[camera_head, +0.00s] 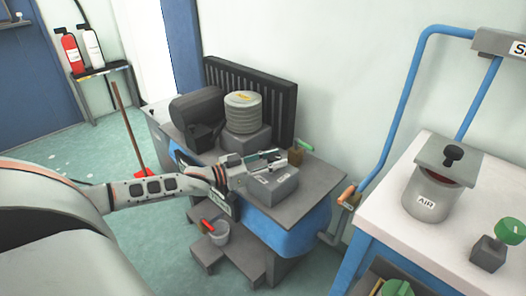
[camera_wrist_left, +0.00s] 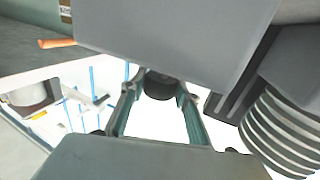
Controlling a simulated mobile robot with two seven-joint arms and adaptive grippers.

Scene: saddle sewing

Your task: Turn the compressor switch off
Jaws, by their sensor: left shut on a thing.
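The compressor stands on the blue and grey bench, with a ribbed cylinder (camera_head: 243,115) and a dark rounded housing (camera_head: 193,108). A grey box (camera_head: 272,188) with small white labels sits at its front; a large grey block (camera_wrist_left: 175,35) fills the top of the left wrist view. My left gripper (camera_head: 270,160) is above the grey box. In the left wrist view, its fingers (camera_wrist_left: 160,92) are on either side of a dark round knob (camera_wrist_left: 160,84), apparently the switch, and shut on it. The knob is hidden in the head view. My right gripper is not in view.
A white table (camera_head: 440,255) on the right holds a lidded grey pot (camera_head: 430,190) labelled AIR and a green knob (camera_head: 508,231). A blue pipe frame (camera_head: 400,110) rises beside it. A bucket (camera_head: 217,232) stands on a low step in front of the bench.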

